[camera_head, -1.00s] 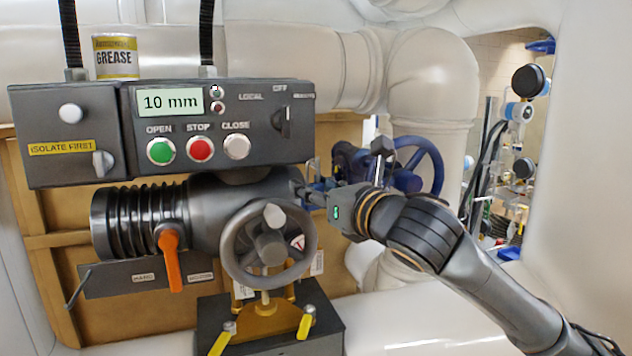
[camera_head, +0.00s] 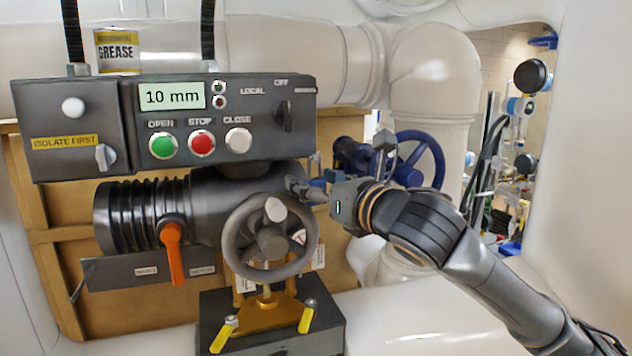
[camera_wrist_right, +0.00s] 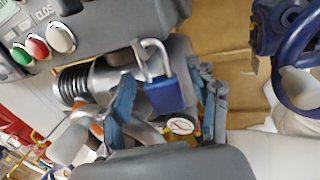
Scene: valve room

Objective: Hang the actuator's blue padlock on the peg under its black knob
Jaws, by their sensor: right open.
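The blue padlock (camera_wrist_right: 165,95) shows in the right wrist view with its pale shackle pointing up, beside the grey actuator. In the head view its blue body (camera_head: 317,186) is small and partly hidden by my fingers. My right gripper (camera_wrist_right: 163,104) is open, with one finger on each side of the padlock; it also shows in the head view (camera_head: 312,190) right of the actuator. I cannot tell whether the fingers touch the padlock or what the shackle hangs on. The black knob (camera_head: 285,117) is on the right of the control box. The peg is not clear to me. My left gripper is out of view.
The control box (camera_head: 222,105) overhangs the actuator. A grey handwheel (camera_head: 232,262) stands just left of my right gripper, and an orange lever (camera_head: 173,255) further left. A blue handwheel (camera_head: 436,160) and white pipes (camera_head: 432,85) stand behind my right arm.

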